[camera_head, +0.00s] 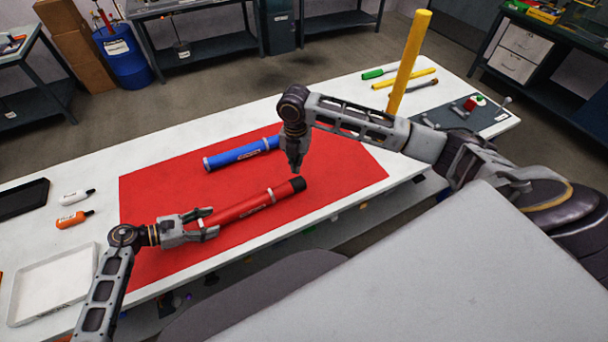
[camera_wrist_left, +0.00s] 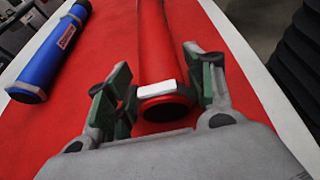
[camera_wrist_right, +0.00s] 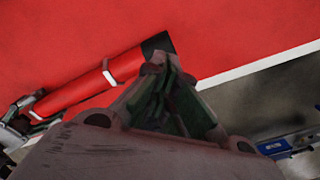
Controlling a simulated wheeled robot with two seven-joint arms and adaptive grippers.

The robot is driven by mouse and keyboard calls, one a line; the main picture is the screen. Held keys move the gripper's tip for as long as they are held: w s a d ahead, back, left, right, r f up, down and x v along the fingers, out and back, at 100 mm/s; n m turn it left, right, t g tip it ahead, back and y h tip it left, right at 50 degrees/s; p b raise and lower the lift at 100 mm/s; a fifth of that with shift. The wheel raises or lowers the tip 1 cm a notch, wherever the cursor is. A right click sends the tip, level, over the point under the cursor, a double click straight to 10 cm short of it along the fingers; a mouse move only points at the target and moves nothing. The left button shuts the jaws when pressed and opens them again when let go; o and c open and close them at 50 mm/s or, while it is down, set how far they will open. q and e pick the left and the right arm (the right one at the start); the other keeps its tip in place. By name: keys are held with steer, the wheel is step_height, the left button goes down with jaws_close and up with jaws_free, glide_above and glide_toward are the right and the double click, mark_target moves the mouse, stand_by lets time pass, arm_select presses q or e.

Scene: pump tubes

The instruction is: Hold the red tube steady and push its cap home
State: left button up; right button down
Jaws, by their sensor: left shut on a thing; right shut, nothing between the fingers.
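The red tube (camera_head: 245,208) lies on the red mat (camera_head: 160,200), slanting up to the right. Its black cap (camera_head: 299,184) is on the right end; whether it is fully seated I cannot tell. My left gripper (camera_head: 209,224) is shut on the tube's left end, with one finger on each side; the left wrist view shows the open red end (camera_wrist_left: 165,105) between the green pads. My right gripper (camera_head: 296,172) is shut and empty, pointing down right by the cap. In the right wrist view its fingertips are close to the cap (camera_wrist_right: 158,44); contact is unclear.
A blue tube (camera_head: 240,153) lies behind the red one on the mat. A yellow post (camera_head: 410,60) stands at the back right near a dark plate (camera_head: 425,117). A white tray (camera_head: 52,284), a black tray (camera_head: 22,198) and two small bottles are at the left.

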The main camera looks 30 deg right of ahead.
steer(key=m, duration=0.3)
steer(key=d+m, duration=0.1)
steer(key=m, duration=0.1)
steer(key=shift+w+d+m+y, duration=0.1)
steer(key=shift+w+m+y, duration=0.1)
steer(key=shift+m+y, duration=0.15)
steer(key=d+n+y, duration=0.2)
steer(key=d+n, duration=0.4)
steer(key=n, duration=1)
steer(key=d+n+y, duration=0.1)
steer(key=d+n, duration=0.5)
steer(key=n, duration=1)
steer(key=shift+d+f+y, duration=0.3)
steer(key=shift+f+y, duration=0.05)
steer(key=shift+f, duration=0.05)
steer(key=shift+w, duration=0.1)
steer(key=shift+f, duration=0.1)
